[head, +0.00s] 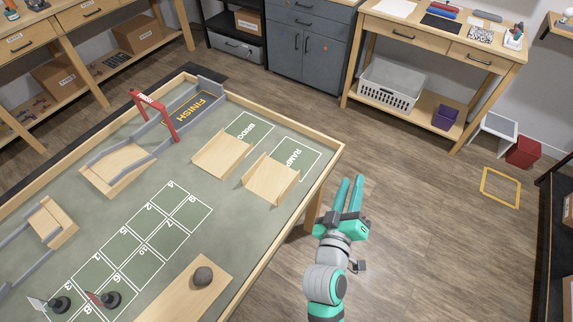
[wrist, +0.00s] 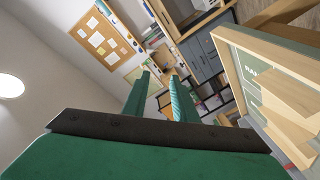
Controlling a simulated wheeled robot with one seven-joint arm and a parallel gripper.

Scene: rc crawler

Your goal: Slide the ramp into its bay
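The ramp (head: 271,181) is a light wooden piece with raised side walls, lying on the green table top. It overlaps the near-left part of the white-outlined bay marked RAMP (head: 299,156), and the far part of the bay is bare. The ramp also shows at the right edge of the wrist view (wrist: 291,98), partly cut off. My gripper (head: 352,180) has green fingers and is off the table's right edge, to the right of the ramp and apart from it. In the wrist view its fingers (wrist: 160,78) stand apart with nothing between them.
A wooden rim (head: 325,176) borders the table. A similar wooden piece (head: 221,155) lies left of the ramp, partly over the BRIDGE bay (head: 251,129). A red arch (head: 157,112) stands by the finish.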

